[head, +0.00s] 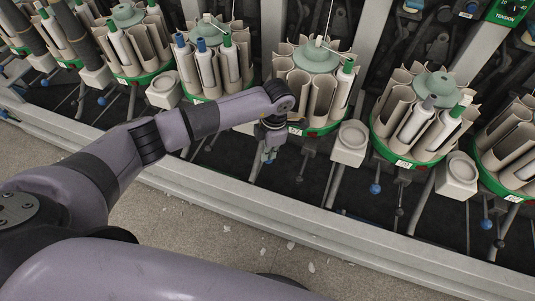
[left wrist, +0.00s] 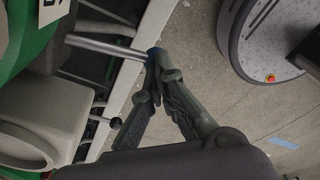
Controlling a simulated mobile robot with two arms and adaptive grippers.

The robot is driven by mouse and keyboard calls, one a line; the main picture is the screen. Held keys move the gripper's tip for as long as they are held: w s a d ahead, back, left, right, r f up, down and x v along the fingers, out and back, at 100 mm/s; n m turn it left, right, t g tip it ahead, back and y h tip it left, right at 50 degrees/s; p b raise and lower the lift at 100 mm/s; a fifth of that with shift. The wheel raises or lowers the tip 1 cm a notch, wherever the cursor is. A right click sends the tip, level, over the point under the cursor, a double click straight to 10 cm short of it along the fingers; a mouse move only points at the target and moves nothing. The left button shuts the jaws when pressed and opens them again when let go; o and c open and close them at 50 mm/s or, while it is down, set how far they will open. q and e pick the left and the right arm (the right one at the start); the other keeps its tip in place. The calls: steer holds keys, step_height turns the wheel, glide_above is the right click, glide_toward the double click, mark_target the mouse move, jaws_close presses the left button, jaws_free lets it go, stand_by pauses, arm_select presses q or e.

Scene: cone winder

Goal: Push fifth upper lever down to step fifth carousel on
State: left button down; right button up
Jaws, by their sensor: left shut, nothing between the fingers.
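My left gripper (head: 269,153) is in front of a green-rimmed carousel (head: 318,127) in the middle of the head view. In the left wrist view, its two fingers (left wrist: 158,62) meet at the tips and hold nothing. A metal lever rod (left wrist: 105,46) comes in from the left and ends in a blue knob (left wrist: 153,52) right at the fingertips. They overlap in the picture; I cannot tell whether they touch. A second lever with a black knob (left wrist: 115,123) lies apart, to the left of the fingers. The right gripper is not in view.
More carousels stand in a row, one to the right (head: 403,161). Cream box-like holders (head: 350,143) sit between them. Neighbouring levers have blue knobs (head: 375,188) and black knobs (head: 399,211). A grey rail (head: 300,218) runs along the front. The floor before it is clear apart from small scraps.

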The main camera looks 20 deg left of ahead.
arm_select(q)
steer(key=shift+w+d, duration=0.15)
steer(key=shift+d, duration=0.15)
step_height(320, 180, up, 10)
steer(key=w+d+b, duration=0.1)
steer(key=w+d, duration=0.1)
steer(key=shift+d, duration=0.35)
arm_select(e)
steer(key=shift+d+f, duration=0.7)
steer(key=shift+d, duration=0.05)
arm_select(q)
steer(key=shift+f, duration=0.1)
steer(key=shift+s, duration=0.1)
steer(key=s+p, duration=0.4)
steer(key=s, duration=1)
steer(key=shift+a+f+p, duration=0.25)
steer(key=shift+f+p, duration=0.05)
steer(key=shift+p, duration=0.1)
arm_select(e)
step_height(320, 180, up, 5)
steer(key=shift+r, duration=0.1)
